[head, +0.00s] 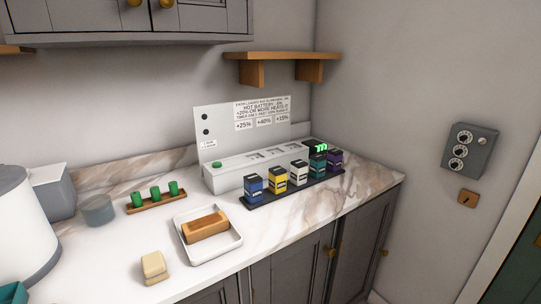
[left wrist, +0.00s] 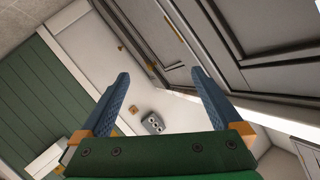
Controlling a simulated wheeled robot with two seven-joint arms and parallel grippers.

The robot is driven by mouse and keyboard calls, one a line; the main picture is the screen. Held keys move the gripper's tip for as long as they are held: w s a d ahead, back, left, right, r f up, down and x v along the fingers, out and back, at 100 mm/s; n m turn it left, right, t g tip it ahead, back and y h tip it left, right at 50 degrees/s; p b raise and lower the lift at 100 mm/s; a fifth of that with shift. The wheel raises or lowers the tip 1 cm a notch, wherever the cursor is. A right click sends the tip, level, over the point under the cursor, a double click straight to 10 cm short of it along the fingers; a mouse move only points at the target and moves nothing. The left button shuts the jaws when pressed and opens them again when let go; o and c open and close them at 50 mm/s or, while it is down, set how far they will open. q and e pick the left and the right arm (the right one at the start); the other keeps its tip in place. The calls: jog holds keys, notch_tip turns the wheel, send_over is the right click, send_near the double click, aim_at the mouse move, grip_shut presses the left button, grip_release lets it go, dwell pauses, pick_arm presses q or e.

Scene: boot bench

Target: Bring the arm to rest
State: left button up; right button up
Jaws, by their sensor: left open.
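My left gripper (left wrist: 155,100) shows in the left wrist view, with two blue fingers spread wide apart on a green palm. Nothing is between the fingers. Beyond them are the pale wall, the grey wall box (left wrist: 152,123) and grey cabinet doors (left wrist: 240,40). Neither of my arms shows in the head view. My right gripper is not in view.
In the head view a marble counter (head: 110,235) holds a white charger (head: 232,177), several coloured batteries on a black tray (head: 250,203), a wooden block (head: 205,226) in a white tray (head: 214,250), and green cylinders (head: 155,192). A shelf (head: 280,56) hangs above.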

pick_arm(q)
jog(key=s+a+f+n+g+y, duration=0.4)
jog(key=s+a+f+n+y, duration=0.15)
jog(key=s+f, duration=0.75)
jog(key=s+a+f+n+g, duration=0.1)
jog(key=s+f+g, duration=0.1)
jog(key=s, duration=0.6)
jog(key=s+a+f+n+g+y, duration=0.1)
jog(key=s+a+f+n+g, duration=0.1)
jog(key=s, duration=0.7)
jog(key=s+a+f+n+g, duration=0.1)
jog(key=s+a+f+g, duration=0.1)
jog(key=s+f+g, duration=0.2)
jog(key=s+f, duration=0.2)
jog(key=s, duration=0.2)
jog(key=shift+s+a+n+y, duration=0.2)
jog(key=shift+s+n+y, duration=0.15)
jog(key=shift+s, duration=0.05)
